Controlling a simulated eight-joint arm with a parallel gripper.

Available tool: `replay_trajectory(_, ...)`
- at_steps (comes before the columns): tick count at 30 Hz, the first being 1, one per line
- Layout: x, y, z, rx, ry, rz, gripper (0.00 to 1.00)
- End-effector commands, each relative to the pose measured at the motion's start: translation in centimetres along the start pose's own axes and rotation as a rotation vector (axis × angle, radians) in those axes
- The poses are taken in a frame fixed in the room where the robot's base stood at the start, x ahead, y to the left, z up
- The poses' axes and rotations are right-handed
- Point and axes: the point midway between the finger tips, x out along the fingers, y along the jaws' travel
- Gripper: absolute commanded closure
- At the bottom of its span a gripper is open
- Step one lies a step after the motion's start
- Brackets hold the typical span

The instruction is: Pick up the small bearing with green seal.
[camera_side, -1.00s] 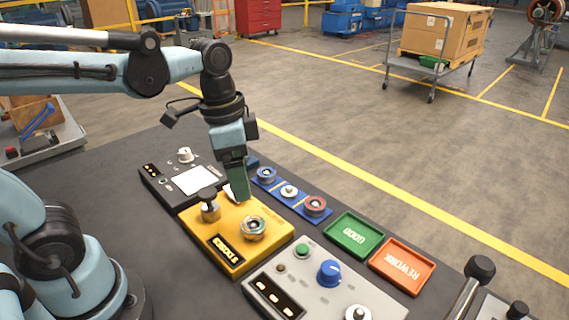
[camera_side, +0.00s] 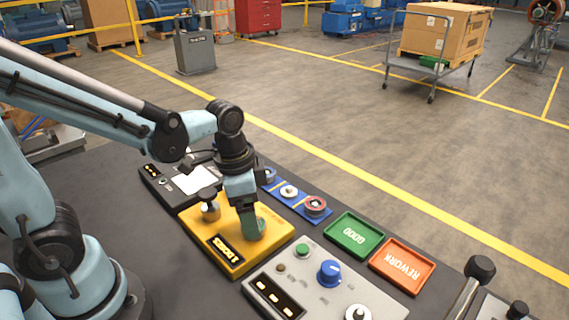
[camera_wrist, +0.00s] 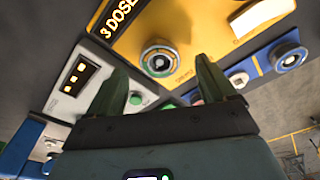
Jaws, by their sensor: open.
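A round metal bearing (camera_wrist: 160,58) with a greenish ring around a dark centre sits on the yellow station (camera_wrist: 188,20) in the wrist view. It appears to be the small bearing with the green seal. My gripper (camera_wrist: 162,66) is open, with one green finger to each side of the bearing in that picture; I cannot tell its height above it.
A blue rack (camera_side: 277,186) with several round parts lies behind the station. A grey control box (camera_side: 300,268) with a blue knob (camera_side: 329,272) is at the right front. Green (camera_side: 354,235) and orange (camera_side: 401,266) trays stand further right.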

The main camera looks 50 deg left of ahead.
Motion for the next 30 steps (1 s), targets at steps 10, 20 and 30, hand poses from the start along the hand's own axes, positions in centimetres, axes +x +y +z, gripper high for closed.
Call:
replay_trajectory(10, 2.3, 0.1, 0.0, 0.0, 0.0, 0.0, 0.16)
replay_trajectory(20, 2.4, 0.1, 0.0, 0.0, 0.0, 0.0, 0.3)
replay_trajectory(30, 2.3, 0.0, 0.0, 0.0, 0.0, 0.0, 0.82)
